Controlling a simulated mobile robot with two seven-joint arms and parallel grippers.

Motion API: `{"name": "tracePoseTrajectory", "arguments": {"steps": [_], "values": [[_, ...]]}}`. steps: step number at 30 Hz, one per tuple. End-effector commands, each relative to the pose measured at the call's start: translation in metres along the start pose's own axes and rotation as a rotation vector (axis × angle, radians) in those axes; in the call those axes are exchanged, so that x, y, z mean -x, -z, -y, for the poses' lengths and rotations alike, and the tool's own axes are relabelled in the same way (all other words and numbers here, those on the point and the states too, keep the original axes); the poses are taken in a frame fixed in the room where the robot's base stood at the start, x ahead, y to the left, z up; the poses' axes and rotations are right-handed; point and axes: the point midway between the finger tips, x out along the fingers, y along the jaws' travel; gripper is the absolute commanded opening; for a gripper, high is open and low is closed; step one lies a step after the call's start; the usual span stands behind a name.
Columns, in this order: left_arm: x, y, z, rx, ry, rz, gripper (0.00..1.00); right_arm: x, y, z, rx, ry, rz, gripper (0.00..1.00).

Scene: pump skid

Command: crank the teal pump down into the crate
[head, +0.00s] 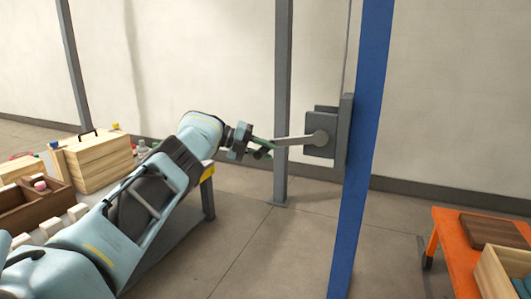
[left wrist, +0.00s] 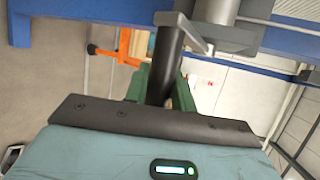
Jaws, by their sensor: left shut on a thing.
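The winch (head: 322,137) is a grey box on the side of a blue post (head: 362,140). Its crank arm (head: 295,140) points left from the hub, about level. My left gripper (head: 262,149) is at the outer end of the crank arm, shut on the dark crank handle (head: 260,154). In the left wrist view the dark handle (left wrist: 166,60) stands between my green fingers, with the crank arm (left wrist: 186,30) at its far end. The teal pump is not in view. I cannot tell whether any box in view is the crate. My right gripper is not in view.
An orange table (head: 450,235) at the right holds a brown board (head: 495,230) and an open wooden box (head: 497,272). At the left, a wooden chest (head: 98,162) and a brown divided tray (head: 38,208) stand beside my arm. A grey post (head: 282,90) rises behind the crank.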

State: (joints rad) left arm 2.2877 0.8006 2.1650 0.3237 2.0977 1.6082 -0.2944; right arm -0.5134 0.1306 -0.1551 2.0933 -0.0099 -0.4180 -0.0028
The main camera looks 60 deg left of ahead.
Motion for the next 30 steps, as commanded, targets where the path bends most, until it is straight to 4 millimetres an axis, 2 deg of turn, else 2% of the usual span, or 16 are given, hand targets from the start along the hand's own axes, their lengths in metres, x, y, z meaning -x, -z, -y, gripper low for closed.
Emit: {"name": "tracePoseTrajectory", "arguments": {"steps": [4,19,20,24,30], "values": [[-0.0041,0.0022,-0.0059,0.013,0.024,-0.005,0.00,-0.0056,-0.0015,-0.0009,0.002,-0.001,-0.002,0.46],[-0.0049,0.0024,-0.0047,0.017,0.040,-0.004,0.00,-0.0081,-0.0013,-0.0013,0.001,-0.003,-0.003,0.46],[-0.0049,0.0024,-0.0047,0.017,0.040,-0.004,0.28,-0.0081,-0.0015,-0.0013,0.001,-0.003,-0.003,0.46],[-0.0047,0.0022,-0.0047,0.017,0.040,-0.003,0.46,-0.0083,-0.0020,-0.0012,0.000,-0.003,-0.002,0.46],[-0.0043,0.0019,-0.0048,0.017,0.040,-0.002,0.47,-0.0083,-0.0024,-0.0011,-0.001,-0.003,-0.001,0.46]]}}
